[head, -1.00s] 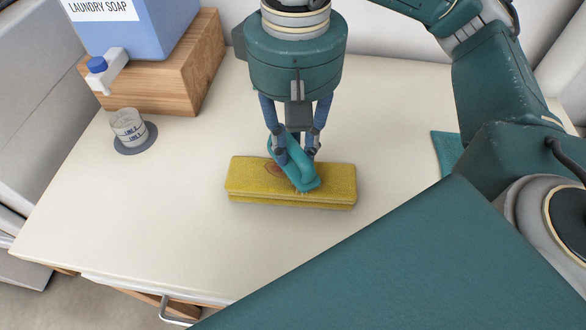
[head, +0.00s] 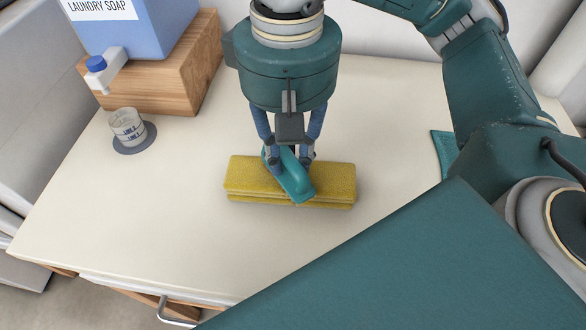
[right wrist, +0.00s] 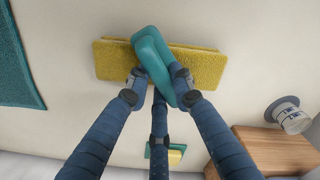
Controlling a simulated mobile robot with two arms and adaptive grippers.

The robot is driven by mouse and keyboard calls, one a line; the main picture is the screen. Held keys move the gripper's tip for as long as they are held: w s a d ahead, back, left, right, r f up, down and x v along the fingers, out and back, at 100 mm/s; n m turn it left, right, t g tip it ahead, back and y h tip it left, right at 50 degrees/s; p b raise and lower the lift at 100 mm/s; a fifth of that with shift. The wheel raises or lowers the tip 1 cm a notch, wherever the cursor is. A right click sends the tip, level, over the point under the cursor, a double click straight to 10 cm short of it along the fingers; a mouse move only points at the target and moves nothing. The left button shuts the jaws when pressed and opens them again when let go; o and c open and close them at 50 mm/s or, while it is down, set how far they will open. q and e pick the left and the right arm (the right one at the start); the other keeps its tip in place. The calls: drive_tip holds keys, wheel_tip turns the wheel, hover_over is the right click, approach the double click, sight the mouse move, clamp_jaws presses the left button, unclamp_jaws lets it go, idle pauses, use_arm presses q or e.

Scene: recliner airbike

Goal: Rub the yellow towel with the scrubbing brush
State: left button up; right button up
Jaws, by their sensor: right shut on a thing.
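The yellow towel (head: 332,180) lies folded flat on the white table in the head view. It also shows in the right wrist view (right wrist: 203,66). My right gripper (head: 289,165) is shut on the brush from above. The brush's bristles are hidden beneath it. The reddish stain seen earlier on the towel is hidden now. My left gripper is not in view.
A wooden block (head: 185,75) carries a blue laundry soap container (head: 135,35) at the back left. A measuring cup (head: 127,127) stands on a grey coaster (head: 140,146). A teal mat (head: 444,150) lies right. The table's front left is clear.

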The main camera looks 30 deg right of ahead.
drive_tip(key=shift+w+d, duration=0.1)
drive_tip(key=shift+w, duration=0.95)
drive_tip(key=shift+s+f, duration=0.1)
drive_tip(key=shift+s, duration=1.65)
drive_tip(key=shift+w+b, duration=0.35)
drive_tip(key=shift+w, duration=1.2)
drive_tip(key=shift+s+r, duration=0.2)
drive_tip(key=shift+s, duration=1.4)
